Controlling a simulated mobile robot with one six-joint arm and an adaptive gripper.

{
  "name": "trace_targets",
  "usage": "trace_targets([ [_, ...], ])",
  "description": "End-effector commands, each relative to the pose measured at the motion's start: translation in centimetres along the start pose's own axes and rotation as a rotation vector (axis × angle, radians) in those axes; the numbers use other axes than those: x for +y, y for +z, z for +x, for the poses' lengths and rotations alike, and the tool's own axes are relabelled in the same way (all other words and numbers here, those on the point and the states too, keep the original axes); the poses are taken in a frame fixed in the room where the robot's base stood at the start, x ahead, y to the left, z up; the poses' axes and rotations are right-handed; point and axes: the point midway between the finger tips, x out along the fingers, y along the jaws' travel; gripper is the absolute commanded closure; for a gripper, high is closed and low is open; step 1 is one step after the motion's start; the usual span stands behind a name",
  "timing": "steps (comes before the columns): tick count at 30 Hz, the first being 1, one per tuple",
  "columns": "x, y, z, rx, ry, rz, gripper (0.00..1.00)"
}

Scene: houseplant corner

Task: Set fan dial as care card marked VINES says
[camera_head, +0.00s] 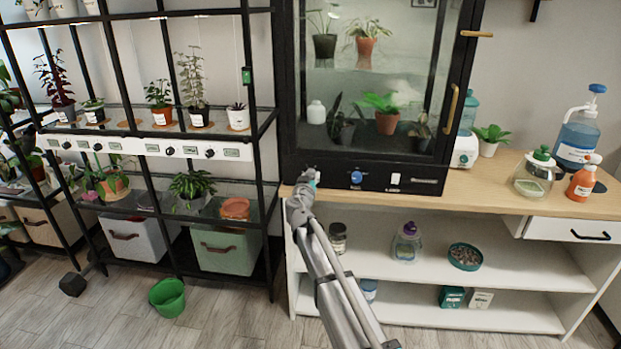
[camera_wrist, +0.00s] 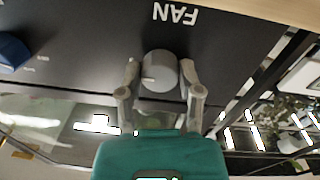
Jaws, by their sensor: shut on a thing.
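The fan dial (camera_wrist: 160,68) is a round grey knob on the black front panel of the glass cabinet (camera_head: 432,172). White FAN lettering (camera_wrist: 176,14) beside it appears upside down in the wrist view. A small pale mark shows on the dial's face. My gripper (camera_wrist: 159,82) has one finger on each side of the dial and is shut on it. In the head view my gripper (camera_head: 303,190) is at the panel's left end and hides most of the dial. I cannot make out any card marked VINES.
A blue knob (camera_head: 356,178) sits right of the dial on the same panel, also visible in the wrist view (camera_wrist: 12,52). A white switch (camera_head: 395,179) is farther right. A plant rack (camera_head: 262,120) stands close on the left. The wooden counter edge (camera_head: 430,204) runs below the panel.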

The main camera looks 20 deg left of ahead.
Motion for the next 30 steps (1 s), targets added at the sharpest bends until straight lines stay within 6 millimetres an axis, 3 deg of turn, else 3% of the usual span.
trace_targets([
  [8,-0.01,0.02,0.04,-0.001,0.0,0.003,1.0],
  [9,-0.01,0.02,0.04,-0.001,0.0,0.003,0.46],
  [14,-0.01,0.01,0.03,-0.001,0.0,0.002,0.19],
  [30,0.02,0.01,-0.6,0.0,-0.001,0.0,0.19],
])
